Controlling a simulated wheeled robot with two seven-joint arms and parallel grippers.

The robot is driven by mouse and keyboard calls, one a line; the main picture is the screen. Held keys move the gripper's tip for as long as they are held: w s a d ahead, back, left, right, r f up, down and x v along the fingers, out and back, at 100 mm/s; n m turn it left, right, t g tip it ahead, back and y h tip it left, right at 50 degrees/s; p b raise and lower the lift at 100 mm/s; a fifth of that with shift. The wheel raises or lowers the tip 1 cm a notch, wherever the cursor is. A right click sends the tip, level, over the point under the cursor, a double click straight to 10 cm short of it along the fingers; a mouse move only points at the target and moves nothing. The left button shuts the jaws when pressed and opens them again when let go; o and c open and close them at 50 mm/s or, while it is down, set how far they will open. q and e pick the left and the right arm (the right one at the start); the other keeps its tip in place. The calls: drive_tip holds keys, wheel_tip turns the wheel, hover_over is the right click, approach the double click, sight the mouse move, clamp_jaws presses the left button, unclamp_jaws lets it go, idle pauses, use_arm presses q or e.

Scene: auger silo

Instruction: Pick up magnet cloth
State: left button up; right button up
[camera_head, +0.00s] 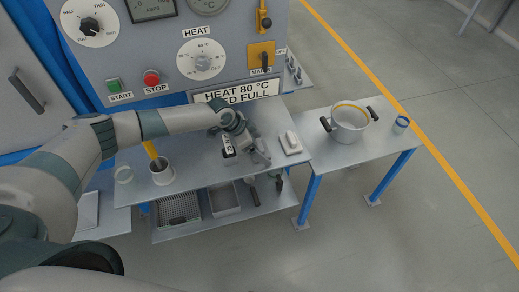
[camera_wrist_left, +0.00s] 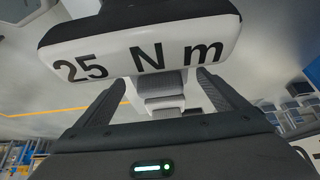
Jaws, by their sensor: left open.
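My left gripper (camera_head: 258,155) is over the right part of the workbench (camera_head: 197,178), pointing down and right. Its two dark fingers are spread around (camera_wrist_left: 160,95) in the left wrist view, with no object clearly clamped between them. A white block with a dark edge, marked "25 N m" (camera_wrist_left: 145,48), fills the top of that view, close to the fingers. A pale item with a small raised part (camera_head: 290,142) lies on the bench just right of the gripper. I cannot tell for certain whether it is the magnet cloth. My right gripper is out of view.
Trays and tools fill the lower shelf. The control panel (camera_head: 150,50) rises behind.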

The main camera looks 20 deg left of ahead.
sight(260, 146)
use_arm(q)
drive_tip(key=c, duration=1.2)
drive_tip(key=shift+o, duration=0.2)
drive_tip(key=shift+r, duration=0.1)
drive_tip(key=shift+r+b, duration=0.35)
drive_tip(key=shift+r, duration=0.1)
drive_tip(key=r, duration=0.1)
drive_tip(key=r+b, duration=0.1)
drive_tip(key=r, duration=0.1)
drive_tip(key=shift+s+d+r, duration=0.15)
drive_tip(key=shift+s+d, duration=0.15)
drive_tip(key=s+d+r+b, duration=0.2)
drive_tip(key=s+d+r, duration=0.4)
drive_tip(key=s+d, duration=0.1)
drive_tip(key=shift+s+r+b, duration=0.35)
drive_tip(key=shift+s+b, duration=0.05)
drive_tip(key=shift+s, duration=0.25)
